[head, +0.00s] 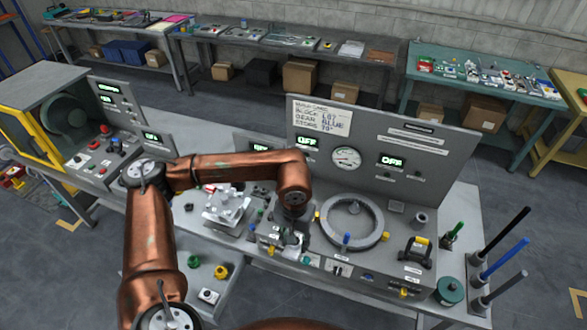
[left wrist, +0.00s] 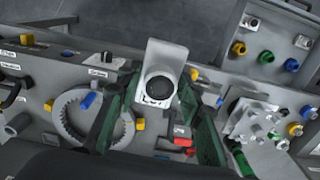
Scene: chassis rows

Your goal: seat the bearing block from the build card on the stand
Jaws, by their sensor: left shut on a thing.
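My left gripper (head: 292,222) reaches down over the bench in the head view. In the left wrist view its two dark green fingers (left wrist: 155,110) are shut on a pale bearing block (left wrist: 165,58) with a round dark bore. In the head view the grey-white block (head: 293,241) shows only partly below the gripper. I cannot tell whether it touches what lies beneath. The build card (head: 324,116) is on the upright panel; it names a block, gear BLUE and a further line, small to read. I cannot clearly pick out the stand. My right gripper is not in view.
A grey ring gear (head: 353,222) lies right of the gripper, with a blue peg (head: 346,240) by it. Stacked silver plates (head: 226,208) stand to the left. A black-handled clamp (head: 415,250) and several coloured rods (head: 503,258) are at the right.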

